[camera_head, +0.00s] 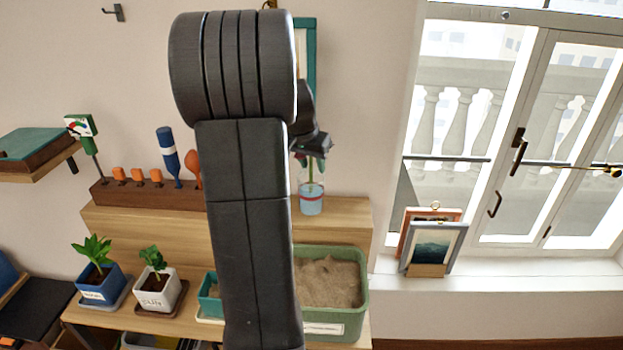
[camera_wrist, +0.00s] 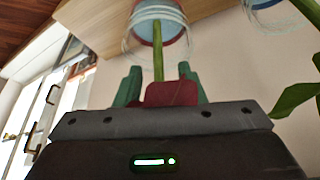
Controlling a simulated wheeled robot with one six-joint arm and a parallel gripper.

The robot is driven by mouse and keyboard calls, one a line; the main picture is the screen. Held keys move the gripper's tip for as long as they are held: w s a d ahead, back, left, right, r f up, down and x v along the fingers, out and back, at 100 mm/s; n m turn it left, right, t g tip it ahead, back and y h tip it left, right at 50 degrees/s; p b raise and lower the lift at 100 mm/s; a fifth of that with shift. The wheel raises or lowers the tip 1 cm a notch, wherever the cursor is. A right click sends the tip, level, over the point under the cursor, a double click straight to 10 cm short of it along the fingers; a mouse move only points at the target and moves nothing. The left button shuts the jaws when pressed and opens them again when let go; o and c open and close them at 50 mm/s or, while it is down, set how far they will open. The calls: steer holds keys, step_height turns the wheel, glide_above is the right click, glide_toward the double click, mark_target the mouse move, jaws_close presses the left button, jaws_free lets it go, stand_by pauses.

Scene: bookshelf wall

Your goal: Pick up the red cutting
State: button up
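A clear glass jar (camera_head: 311,200) with a red band and bluish water stands on the upper wooden ledge in the head view. A thin green stem (camera_head: 311,172) rises from it. In the wrist view the jar (camera_wrist: 157,28) appears inverted at the top, with the stem (camera_wrist: 158,55) running down towards my gripper. My gripper (camera_wrist: 160,85) has green finger parts apart on either side of the stem; a red block lies between them. In the head view my gripper (camera_head: 309,158) is just above the jar, partly hidden by my arm. The cutting's top is hidden.
A second jar (camera_wrist: 268,12) and a green leaf (camera_wrist: 292,98) are close on the right in the wrist view. A green sand tub (camera_head: 362,290) and potted plants (camera_head: 100,287) stand on the lower bench. Framed pictures (camera_head: 434,248) lean by the window.

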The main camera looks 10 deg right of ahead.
steer(key=shift+f, duration=0.3)
jaws_close()
steer(key=shift+r, duration=0.1)
